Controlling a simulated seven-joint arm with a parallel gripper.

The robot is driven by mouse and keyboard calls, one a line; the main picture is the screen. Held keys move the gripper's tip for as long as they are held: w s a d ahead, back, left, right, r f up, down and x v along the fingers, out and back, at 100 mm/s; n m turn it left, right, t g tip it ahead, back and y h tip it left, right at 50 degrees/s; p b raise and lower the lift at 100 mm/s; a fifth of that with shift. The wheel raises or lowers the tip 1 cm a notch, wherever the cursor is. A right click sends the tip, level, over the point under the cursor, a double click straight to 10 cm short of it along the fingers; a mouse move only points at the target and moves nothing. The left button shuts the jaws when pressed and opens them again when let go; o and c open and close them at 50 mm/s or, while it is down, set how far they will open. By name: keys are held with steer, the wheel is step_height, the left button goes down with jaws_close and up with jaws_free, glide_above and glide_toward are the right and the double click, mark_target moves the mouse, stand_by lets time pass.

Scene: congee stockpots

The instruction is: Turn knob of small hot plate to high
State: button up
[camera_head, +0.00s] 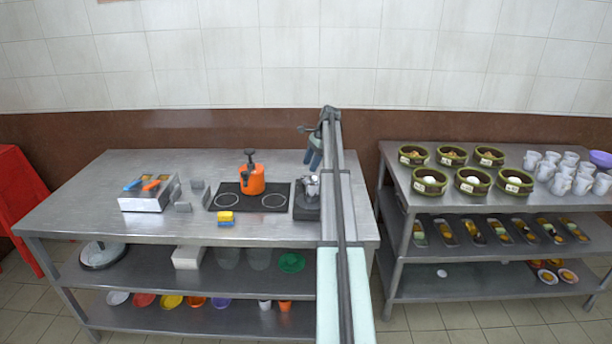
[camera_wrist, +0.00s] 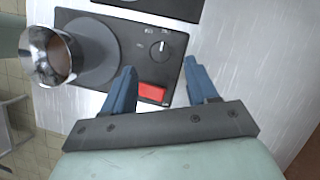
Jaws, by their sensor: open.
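The small hot plate (camera_head: 306,208) is a black unit at the right end of the left steel table, partly hidden by my arm. In the wrist view the hot plate (camera_wrist: 120,40) shows a round grey burner, a dark knob (camera_wrist: 159,49) with a white pointer line and a red switch (camera_wrist: 152,91). A shiny metal pot (camera_wrist: 48,55) stands on the burner; it also shows in the head view (camera_head: 313,188). My gripper (camera_wrist: 161,67) is open and empty. In the wrist view its blue fingers lie on either side of the knob's panel, with the knob just beyond the fingertips.
A double hot plate (camera_head: 227,197) with an orange pot (camera_head: 253,180) stands left of the small one. A steel box (camera_head: 148,195) with coloured-handled tools is further left. The right table (camera_head: 500,208) holds green bowls and white cups.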

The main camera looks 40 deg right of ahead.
steer(key=shift+x, duration=2.95)
steer(key=c, duration=1)
steer(key=shift+c, duration=0.2)
steer(key=shift+w+r+n, duration=0.1)
steer(key=shift+n, duration=0.2)
steer(key=n+g, duration=0.1)
steer(key=n, duration=0.1)
steer(key=n+g, duration=0.1)
steer(key=n, duration=0.1)
steer(key=shift+w+n+y, duration=0.15)
steer(key=shift+n+y, duration=0.15)
steer(key=n, duration=0.2)
steer(key=n+g, duration=0.1)
steer(key=n, duration=0.1)
steer(key=shift+w+n+g+h, duration=0.1)
steer(key=shift+n+g+h, duration=0.2)
steer(key=shift+n+h, duration=0.1)
steer(key=shift+n, duration=0.3)
